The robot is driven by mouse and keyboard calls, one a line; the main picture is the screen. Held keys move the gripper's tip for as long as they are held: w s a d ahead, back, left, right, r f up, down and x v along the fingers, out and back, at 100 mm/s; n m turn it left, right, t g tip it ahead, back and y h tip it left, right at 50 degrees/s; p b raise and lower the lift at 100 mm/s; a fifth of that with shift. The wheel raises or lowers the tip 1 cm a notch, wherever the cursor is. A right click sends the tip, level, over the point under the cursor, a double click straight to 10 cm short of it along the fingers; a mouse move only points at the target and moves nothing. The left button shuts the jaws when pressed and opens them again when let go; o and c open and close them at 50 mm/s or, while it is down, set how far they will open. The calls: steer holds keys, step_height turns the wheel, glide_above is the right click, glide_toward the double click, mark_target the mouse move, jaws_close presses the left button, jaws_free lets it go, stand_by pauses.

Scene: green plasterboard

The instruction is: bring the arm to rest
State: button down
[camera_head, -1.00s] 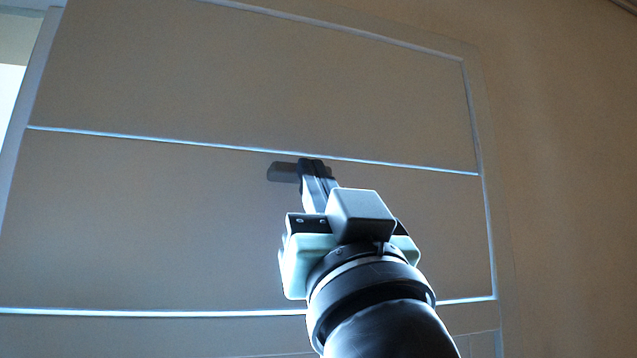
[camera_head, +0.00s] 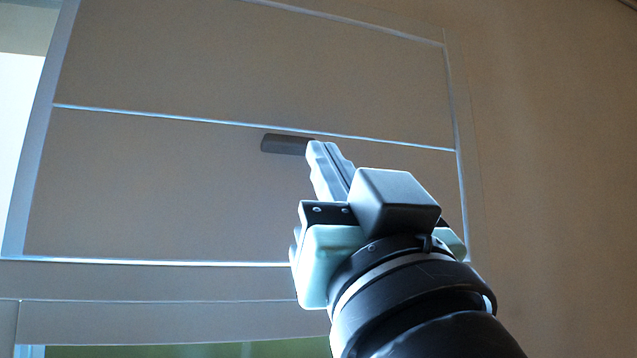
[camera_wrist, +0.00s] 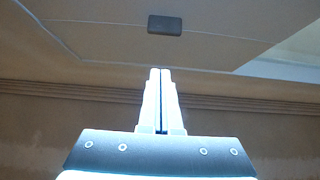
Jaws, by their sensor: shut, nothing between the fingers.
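My gripper (camera_head: 322,145) is shut and empty, its two fingers pressed together. In the head view its tip overlaps the right end of a short dark handle (camera_head: 284,144) on a large flat panel door (camera_head: 180,190). In the wrist view the handle (camera_wrist: 165,24) lies beyond the shut fingertips (camera_wrist: 160,72), with a clear gap in the picture between them. The right end of the handle is hidden behind my gripper in the head view.
Another panel (camera_head: 260,60) lies above a pale seam. A plain wall (camera_head: 550,180) stands at the right. Below the panels are a pale ledge (camera_head: 170,322) and a green strip (camera_head: 200,350). A bright opening (camera_head: 18,130) is at the far left.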

steer(key=s+f+m+t+h+b, duration=0.1)
steer(key=s+f+m+t+h, duration=0.1)
steer(key=f+h, duration=0.6)
step_height(320, 180, down, 3)
steer(key=s+m, duration=0.1)
steer(key=s, duration=0.1)
steer(key=shift+s+a+f+m, duration=0.15)
steer(key=shift+s+a+m, duration=0.15)
steer(key=shift+s+a, duration=0.1)
steer(key=shift+d, duration=0.15)
